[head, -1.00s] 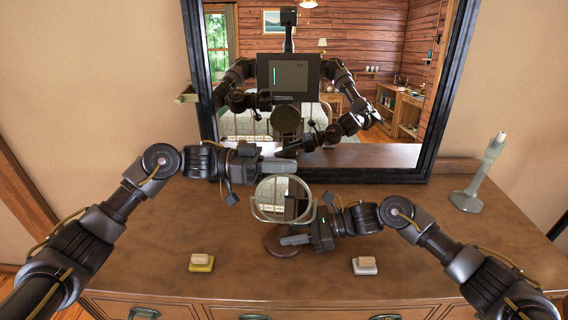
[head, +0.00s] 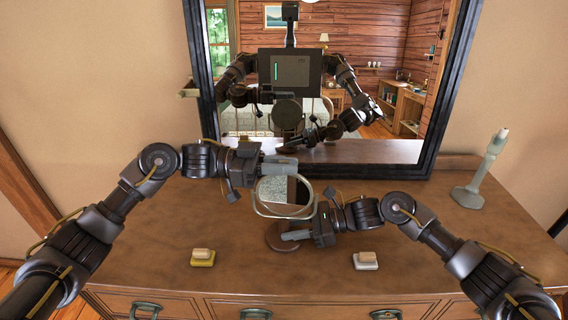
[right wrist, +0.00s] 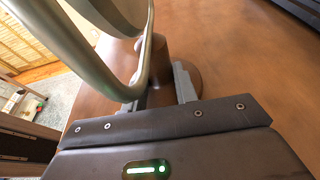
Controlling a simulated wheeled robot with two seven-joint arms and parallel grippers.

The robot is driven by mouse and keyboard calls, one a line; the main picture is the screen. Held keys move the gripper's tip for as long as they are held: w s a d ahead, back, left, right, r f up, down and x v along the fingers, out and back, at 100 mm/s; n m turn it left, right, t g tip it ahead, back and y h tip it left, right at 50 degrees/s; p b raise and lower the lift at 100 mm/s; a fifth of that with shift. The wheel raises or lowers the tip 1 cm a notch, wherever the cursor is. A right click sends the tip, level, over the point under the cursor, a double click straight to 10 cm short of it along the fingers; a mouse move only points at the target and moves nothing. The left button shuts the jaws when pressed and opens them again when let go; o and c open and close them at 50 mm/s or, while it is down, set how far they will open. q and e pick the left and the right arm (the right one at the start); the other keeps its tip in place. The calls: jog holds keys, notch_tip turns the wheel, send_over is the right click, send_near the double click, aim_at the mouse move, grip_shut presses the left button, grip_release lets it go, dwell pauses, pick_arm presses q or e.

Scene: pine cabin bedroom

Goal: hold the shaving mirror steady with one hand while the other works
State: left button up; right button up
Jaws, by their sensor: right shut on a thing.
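The shaving mirror (head: 275,189) stands upright on the dresser, its round glass hung in a pale metal yoke over a brown round base (head: 278,240). My right gripper (head: 288,236) is low at the stand and shut on its stem. In the right wrist view the fingers (right wrist: 160,88) lie either side of the stem, with the yoke (right wrist: 147,50) rising in front and the base (right wrist: 190,82) behind. My left gripper (head: 284,165) is at the top rim of the glass; its finger gap and any contact are unclear.
A large dark-framed mirror (head: 452,85) stands behind and reflects me and the room. A pale green stand (head: 470,196) is at right. The dresser top (head: 320,275) between the dishes is clear.

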pick_arm(q)
jog(key=shift+o, duration=1.3)
jog(key=shift+r, duration=0.1)
jog(key=shift+a, duration=0.1)
jog(key=w+a, duration=0.1)
jog(key=a, duration=1)
jog(key=shift+a, duration=0.4)
pick_arm(e)
jog(key=o, duration=0.8)
jog(key=shift+d, duration=0.1)
